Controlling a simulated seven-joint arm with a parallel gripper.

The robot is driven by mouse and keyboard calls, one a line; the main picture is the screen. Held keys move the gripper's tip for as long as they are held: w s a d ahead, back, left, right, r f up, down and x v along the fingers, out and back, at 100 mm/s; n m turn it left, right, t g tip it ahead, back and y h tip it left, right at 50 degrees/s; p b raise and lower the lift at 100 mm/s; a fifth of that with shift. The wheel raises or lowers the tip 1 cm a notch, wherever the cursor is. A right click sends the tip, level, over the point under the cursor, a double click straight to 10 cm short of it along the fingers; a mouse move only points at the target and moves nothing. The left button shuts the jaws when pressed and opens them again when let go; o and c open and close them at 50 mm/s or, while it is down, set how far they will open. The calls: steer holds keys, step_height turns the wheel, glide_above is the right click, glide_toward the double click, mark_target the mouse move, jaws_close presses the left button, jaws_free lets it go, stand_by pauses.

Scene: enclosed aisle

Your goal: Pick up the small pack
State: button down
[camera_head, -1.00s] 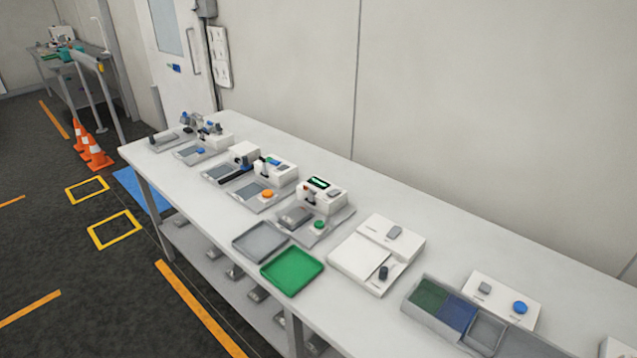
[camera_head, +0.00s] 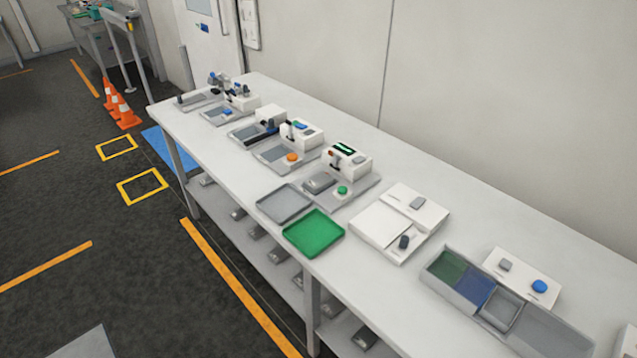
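I cannot tell for sure which item is the small pack. Several small pieces stand on the long white table (camera_head: 400,295). A grey block (camera_head: 319,182) lies on a grey plate in front of a white device with a green display (camera_head: 347,160). My gripper is not in view.
A green tray (camera_head: 313,232) and a grey tray (camera_head: 284,203) lie at the table's front edge. A divided bin (camera_head: 434,277) stands to the right. Orange cones (camera_head: 124,110) stand on the floor at the left. The wall closes off the back; floor in front is open.

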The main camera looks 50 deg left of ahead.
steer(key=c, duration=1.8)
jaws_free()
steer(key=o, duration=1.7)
